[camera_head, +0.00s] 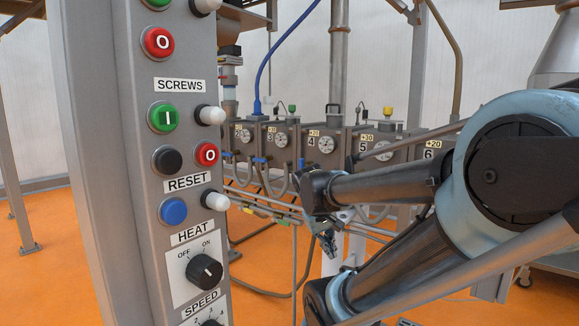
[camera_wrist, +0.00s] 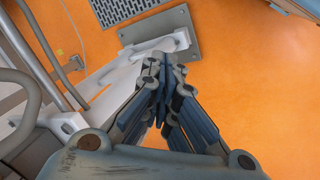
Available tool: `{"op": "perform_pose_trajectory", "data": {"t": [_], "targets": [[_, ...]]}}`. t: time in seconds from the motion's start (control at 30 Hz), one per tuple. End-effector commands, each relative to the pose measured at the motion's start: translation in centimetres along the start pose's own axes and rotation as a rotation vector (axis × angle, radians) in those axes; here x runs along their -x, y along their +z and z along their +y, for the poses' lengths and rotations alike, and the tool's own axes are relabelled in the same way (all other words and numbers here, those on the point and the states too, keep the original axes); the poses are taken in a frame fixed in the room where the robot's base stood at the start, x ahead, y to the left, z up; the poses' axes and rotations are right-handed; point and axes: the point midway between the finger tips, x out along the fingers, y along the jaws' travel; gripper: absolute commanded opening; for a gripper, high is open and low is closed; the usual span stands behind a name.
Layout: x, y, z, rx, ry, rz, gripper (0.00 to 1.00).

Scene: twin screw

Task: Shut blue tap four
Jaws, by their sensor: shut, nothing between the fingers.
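The block marked 4 (camera_head: 311,143) sits in a row of numbered grey barrel blocks in the head view, behind my arm. Small blue parts (camera_head: 259,160) show low on the row near the block marked 3. They are too small to tell which is tap four or how its handle lies. My gripper (camera_head: 328,243) hangs below and in front of the row, pointing down. In the wrist view its fingers (camera_wrist: 164,68) are together with nothing between them, above the floor. No blue tap can be made out in the wrist view.
A grey control column (camera_head: 150,190) with buttons and knobs stands close at left. Pipes and rails (camera_head: 265,208) run below the blocks. In the wrist view, a white support (camera_wrist: 110,95) on a grey foot plate (camera_wrist: 180,32) lies near the fingers. Orange floor (camera_wrist: 245,75) is open at right.

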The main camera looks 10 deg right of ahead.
Motion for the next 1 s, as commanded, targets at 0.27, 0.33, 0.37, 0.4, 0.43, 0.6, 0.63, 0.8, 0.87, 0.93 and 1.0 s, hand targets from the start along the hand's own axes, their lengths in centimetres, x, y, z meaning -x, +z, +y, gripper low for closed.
{"op": "perform_pose_trajectory", "data": {"t": [0.27, 0.33, 0.37, 0.4, 0.43, 0.6, 0.63, 0.8, 0.87, 0.93, 1.0], "targets": [[2.5, -5.8, 3.2, 0.105, 0.201, -0.009, 0.0], [3.1, -7.5, 3.8, 0.128, 0.252, -0.008, 0.0], [3.4, -8.1, 4.0, 0.137, 0.274, -0.007, 0.0], [3.8, -9.1, 4.2, 0.15, 0.304, -0.006, 0.0], [4.2, -9.8, 4.4, 0.159, 0.327, -0.005, 0.0], [6.0, -13.9, 5.1, 0.206, 0.454, 0.006, 0.0], [6.3, -14.7, 5.1, 0.213, 0.476, 0.008, 0.0], [8.3, -18.9, 4.9, 0.251, 0.604, 0.028, 0.0], [9.0, -20.4, 4.6, 0.262, 0.648, 0.037, 0.0], [9.9, -22.1, 4.2, 0.273, 0.702, 0.048, 0.0], [10.8, -23.9, 3.6, 0.284, 0.754, 0.061, 0.0]]}}
